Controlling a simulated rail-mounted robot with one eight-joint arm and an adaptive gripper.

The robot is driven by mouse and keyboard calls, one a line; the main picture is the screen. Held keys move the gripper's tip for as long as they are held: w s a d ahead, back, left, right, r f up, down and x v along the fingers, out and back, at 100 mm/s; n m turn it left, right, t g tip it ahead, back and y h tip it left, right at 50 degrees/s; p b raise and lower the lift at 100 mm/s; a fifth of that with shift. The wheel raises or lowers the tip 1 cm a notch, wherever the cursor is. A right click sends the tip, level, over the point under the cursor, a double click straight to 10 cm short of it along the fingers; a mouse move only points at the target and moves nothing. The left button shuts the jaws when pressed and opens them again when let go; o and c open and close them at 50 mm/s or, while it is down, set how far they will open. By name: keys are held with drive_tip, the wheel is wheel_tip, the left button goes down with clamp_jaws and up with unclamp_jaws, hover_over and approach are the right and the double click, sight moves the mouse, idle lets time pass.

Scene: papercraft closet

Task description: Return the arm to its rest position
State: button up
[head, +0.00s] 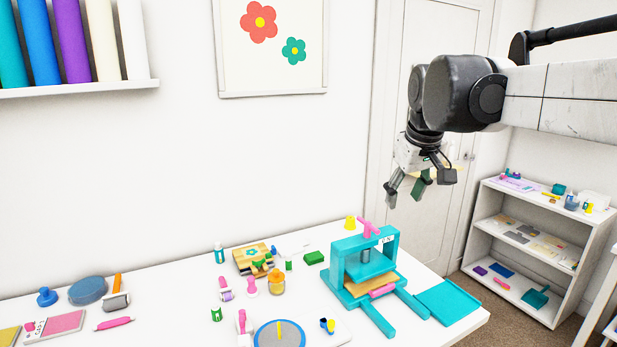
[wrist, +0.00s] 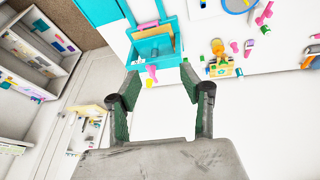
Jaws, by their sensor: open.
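My gripper (head: 405,190) hangs at the end of my raised arm, in the upper right of the head view. Its fingers point down, spread apart, with nothing between them. It is in the air above and behind the teal press (head: 365,268), clear of the table (head: 200,285). In the wrist view my gripper (wrist: 160,88) shows two green-padded fingers, open and empty, with the white wall beyond them. The teal press (wrist: 150,50) lies past the fingertips there, apart from them.
A white shelf unit (head: 530,245) with craft items stands at the right. A closed door (head: 455,160) is behind my gripper. Small tools, a wooden block (head: 253,262) and a round blue mat (head: 278,335) lie on the table. The space around my gripper is free.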

drive_tip(key=s+f+m+t, duration=0.1)
drive_tip(key=s+f+m, duration=0.1)
drive_tip(key=s+f, duration=0.85)
drive_tip(key=s+f+m+t, duration=0.2)
drive_tip(key=s+f, duration=0.4)
drive_tip(key=s, duration=0.9)
drive_tip(key=w+r+m+g+p, duration=0.1)
drive_tip(key=w+r+m, duration=0.4)
drive_tip(key=w, duration=0.6)
drive_tip(key=w+r+m+g+p, duration=0.1)
drive_tip(key=w+r+m+g, duration=0.15)
drive_tip(key=w+r, duration=0.6)
drive_tip(key=w+r+m+p, duration=0.1)
drive_tip(key=w+r+m, duration=0.35)
drive_tip(key=w, duration=0.85)
drive_tip(key=m+g+p, duration=0.4)
drive_tip(key=m, duration=1)
hover_over(368, 223)
wheel_tip(368, 223, down, 15)
wheel_tip(368, 223, down, 13)
drive_tip(key=shift+w+d+f+p, duration=0.1)
drive_tip(key=shift+f+p, duration=0.05)
drive_tip(key=shift+p, duration=0.4)
